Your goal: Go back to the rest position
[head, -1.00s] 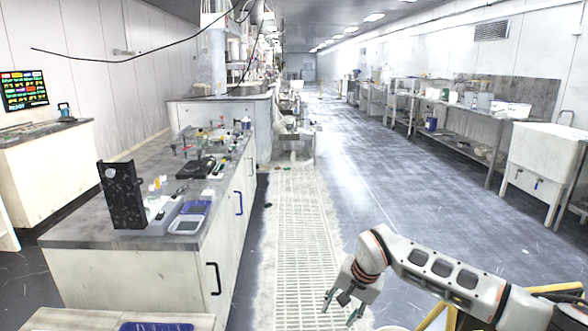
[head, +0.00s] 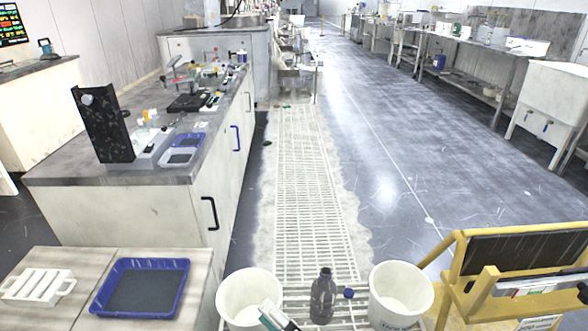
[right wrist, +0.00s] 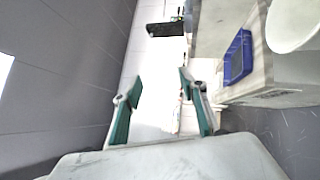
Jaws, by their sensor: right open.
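My right gripper (head: 278,318) shows only in part at the bottom edge of the head view, over the white bucket (head: 250,290). In the right wrist view my right gripper (right wrist: 160,78) has its two green-padded fingers spread apart, with nothing between them. My left gripper is in neither view. The rest of my right arm is out of the head view.
A dark bottle (head: 323,297) stands between the left bucket and another white bucket (head: 400,292). A yellow frame (head: 458,262) is at right. A blue tray (head: 184,284) and a white rack (head: 38,286) lie on the near-left table. The floor (head: 400,150) beyond is clear.

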